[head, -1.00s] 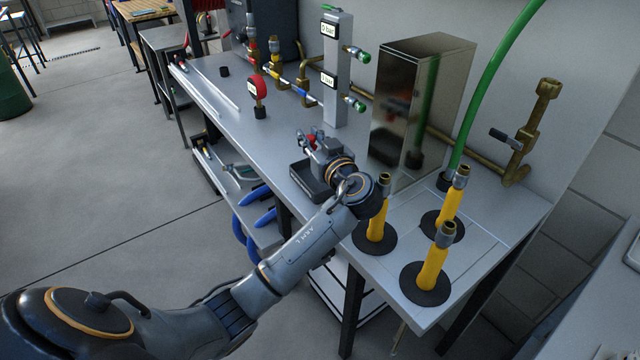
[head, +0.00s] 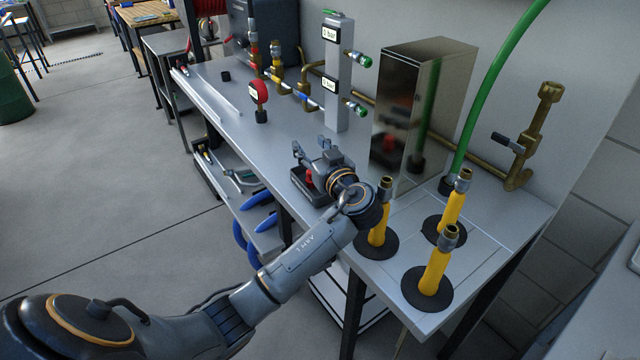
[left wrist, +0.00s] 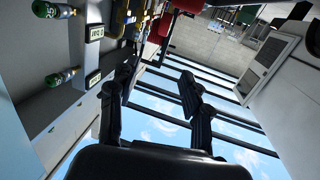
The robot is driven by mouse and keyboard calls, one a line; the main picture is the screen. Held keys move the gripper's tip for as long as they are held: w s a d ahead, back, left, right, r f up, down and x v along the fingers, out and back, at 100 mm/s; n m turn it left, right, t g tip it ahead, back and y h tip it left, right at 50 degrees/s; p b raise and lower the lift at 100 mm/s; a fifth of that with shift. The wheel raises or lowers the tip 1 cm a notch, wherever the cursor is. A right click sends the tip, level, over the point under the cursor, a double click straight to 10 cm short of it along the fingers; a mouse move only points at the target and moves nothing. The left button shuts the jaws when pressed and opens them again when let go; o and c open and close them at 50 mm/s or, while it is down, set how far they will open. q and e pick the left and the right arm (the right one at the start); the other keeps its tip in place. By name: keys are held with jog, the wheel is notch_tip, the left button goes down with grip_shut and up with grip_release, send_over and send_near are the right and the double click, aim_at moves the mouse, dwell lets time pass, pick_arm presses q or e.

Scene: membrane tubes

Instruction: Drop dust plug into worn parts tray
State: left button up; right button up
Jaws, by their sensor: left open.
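A small red piece, which looks like the dust plug (head: 309,178), shows in the head view at the dark worn parts tray (head: 312,196) on the bench. It appears to be inside the tray, below my left gripper; the gripper partly covers the tray. My left gripper (head: 309,149) is open above the tray, with the plug apart from its fingers. In the left wrist view its two dark fingers (left wrist: 152,105) are spread with nothing between them. My right gripper is not in view.
Several yellow membrane tubes (head: 436,272) stand on black round bases at the bench's near right end. A shiny metal box (head: 432,90) and a grey column (head: 338,85) with displays stand behind the tray. Bench surface left of the tray is clear.

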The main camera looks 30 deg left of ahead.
pick_arm(q)
notch_tip(320, 180, up, 10)
dwell(0.4)
jog(key=shift+f, duration=0.2)
